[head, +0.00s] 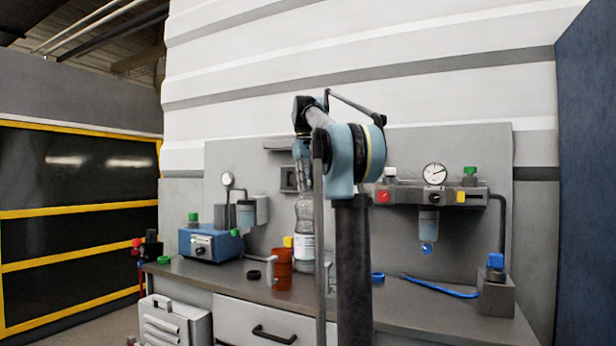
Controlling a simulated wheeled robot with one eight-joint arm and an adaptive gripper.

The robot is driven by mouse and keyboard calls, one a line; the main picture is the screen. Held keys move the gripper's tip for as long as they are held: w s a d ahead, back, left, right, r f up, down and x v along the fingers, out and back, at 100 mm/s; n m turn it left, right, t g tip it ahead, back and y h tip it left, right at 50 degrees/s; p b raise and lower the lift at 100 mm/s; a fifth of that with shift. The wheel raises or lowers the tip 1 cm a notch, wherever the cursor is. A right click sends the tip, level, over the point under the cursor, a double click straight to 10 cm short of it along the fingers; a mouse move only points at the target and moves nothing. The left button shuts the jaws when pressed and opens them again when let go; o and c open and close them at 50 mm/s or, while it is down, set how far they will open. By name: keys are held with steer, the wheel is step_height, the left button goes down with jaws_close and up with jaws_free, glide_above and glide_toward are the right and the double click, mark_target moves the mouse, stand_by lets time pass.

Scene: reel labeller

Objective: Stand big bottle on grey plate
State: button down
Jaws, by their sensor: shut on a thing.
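A big clear bottle (305,227) with a pale label stands upright over the bench, left of my dark column. My gripper (302,185) is above it, pointing down, and is shut on the bottle's top. My arm hides part of the bottle's right side. The bottle's base is low and close to the bench top, but I cannot tell whether it touches. I cannot make out the grey plate; my arm and column hide part of the bench.
An orange mug (282,270) stands just left of the bottle, with a black ring (254,275) beside it. A blue box (210,245) is farther left.

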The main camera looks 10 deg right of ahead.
mark_target(307, 207)
steer(key=shift+f, duration=4.2)
steer(key=c, duration=1.3)
jaws_free()
steer(key=shift+f, duration=0.1)
steer(key=r, duration=0.4)
steer(key=w+r, duration=0.1)
steer(key=r, duration=0.7)
steer(key=shift+w+a, duration=0.15)
steer(key=shift+a, duration=0.1)
